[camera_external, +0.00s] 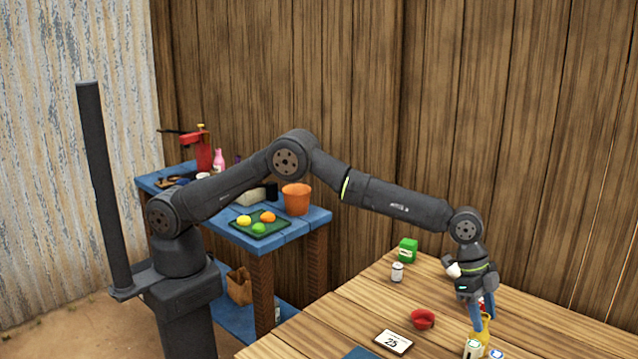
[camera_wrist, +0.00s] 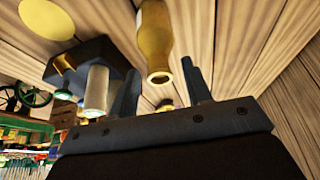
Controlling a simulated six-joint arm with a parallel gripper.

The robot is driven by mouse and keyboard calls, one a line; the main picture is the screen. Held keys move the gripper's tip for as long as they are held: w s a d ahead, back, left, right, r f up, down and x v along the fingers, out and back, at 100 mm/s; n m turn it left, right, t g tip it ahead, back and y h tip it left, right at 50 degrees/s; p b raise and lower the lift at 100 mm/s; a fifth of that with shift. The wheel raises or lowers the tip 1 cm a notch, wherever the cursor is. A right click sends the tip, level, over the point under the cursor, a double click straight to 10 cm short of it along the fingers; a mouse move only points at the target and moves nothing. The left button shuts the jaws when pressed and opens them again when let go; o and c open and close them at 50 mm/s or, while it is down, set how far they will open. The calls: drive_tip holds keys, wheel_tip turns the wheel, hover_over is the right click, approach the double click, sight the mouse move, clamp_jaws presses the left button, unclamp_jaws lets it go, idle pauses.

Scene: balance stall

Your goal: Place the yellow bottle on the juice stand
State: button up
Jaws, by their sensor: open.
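The yellow bottle (camera_wrist: 155,40) is amber-yellow in the wrist view, its open mouth towards my gripper (camera_wrist: 161,88). In the external view a bit of yellow, probably the bottle (camera_external: 484,327), shows just below my gripper (camera_external: 480,299) at the wooden table's front right. My gripper is open, its two dark fingers apart, with the bottle's mouth roughly in line with the gap. I cannot tell whether they touch. A flat yellow disc (camera_wrist: 47,18) lies on the wood at the upper left of the wrist view. I cannot tell whether it is the juice stand.
Small white containers (camera_external: 473,348) stand close to the gripper. A red bowl-like thing (camera_external: 422,319), a calendar card (camera_external: 393,342), a white can (camera_external: 397,272) and a green box (camera_external: 408,250) are on the table. A dark box (camera_wrist: 92,62) and pale cylinder (camera_wrist: 97,90) are left of the bottle.

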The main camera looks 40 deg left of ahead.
drive_tip(key=shift+o, duration=0.2)
drive_tip(key=v, duration=1.6)
drive_tip(key=shift+s+a, duration=0.2)
drive_tip(key=shift+a, duration=0.3)
drive_tip(key=s+a+f+n+g+h, duration=0.45)
drive_tip(key=s+f+n+g, duration=0.55)
drive_tip(key=n, duration=0.5)
drive_tip(key=w+a+f+n+t+h, duration=0.3)
drive_tip(key=w+n+t+h, duration=0.2)
drive_tip(key=n, duration=0.5)
drive_tip(key=w+a+f+n+t+h, duration=0.2)
drive_tip(key=w+f+n+t+h, duration=0.3)
drive_tip(key=n, duration=0.6)
drive_tip(key=shift+g+y, duration=0.4)
drive_tip(key=shift+y, duration=0.05)
drive_tip(key=d, duration=0.5)
drive_tip(key=d+r, duration=0.1)
drive_tip(key=d, duration=0.5)
drive_tip(key=d+r, duration=0.1)
drive_tip(key=d, duration=0.5)
drive_tip(key=shift+r, duration=0.15)
drive_tip(key=shift+a, duration=0.1)
drive_tip(key=shift+c, duration=0.5)
